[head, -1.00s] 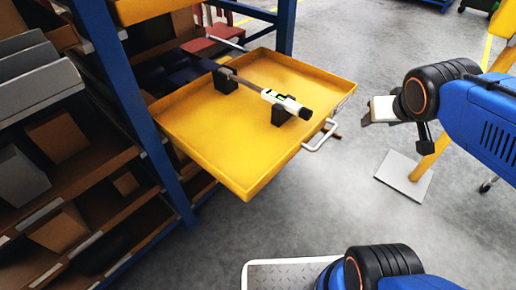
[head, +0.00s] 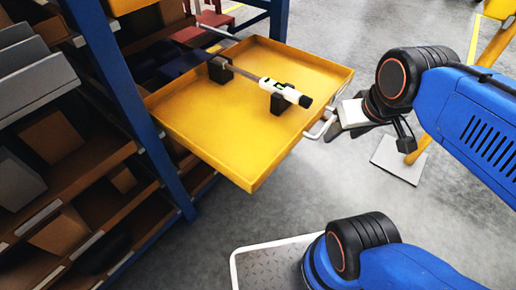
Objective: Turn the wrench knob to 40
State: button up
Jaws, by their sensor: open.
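The torque wrench (head: 262,83) lies across two black cradle blocks on a yellow pull-out tray (head: 215,125). Its white section carries a small green display. The dark knob (head: 305,101) is at its right end, pointing toward my arm; its setting is too small to read. My gripper (head: 340,122) is at the tray's right side, close to the white handle, to the right of and below the knob. It is open and apart from the knob. Its fingers are partly hidden by the wrist, and nothing shows between them.
The white tray handle (head: 322,127) juts from the tray's front edge near my gripper. A blue-framed rack (head: 128,105) with boxes stands at the left. A yellow post with a pale base plate (head: 399,161) stands behind my arm. Open grey floor lies beyond the tray.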

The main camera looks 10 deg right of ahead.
aim_at(305, 102)
jog(key=u, duration=0.75)
jog(key=k+j+u, duration=0.1)
jog(key=k+u, duration=0.4)
jog(key=k, duration=0.45)
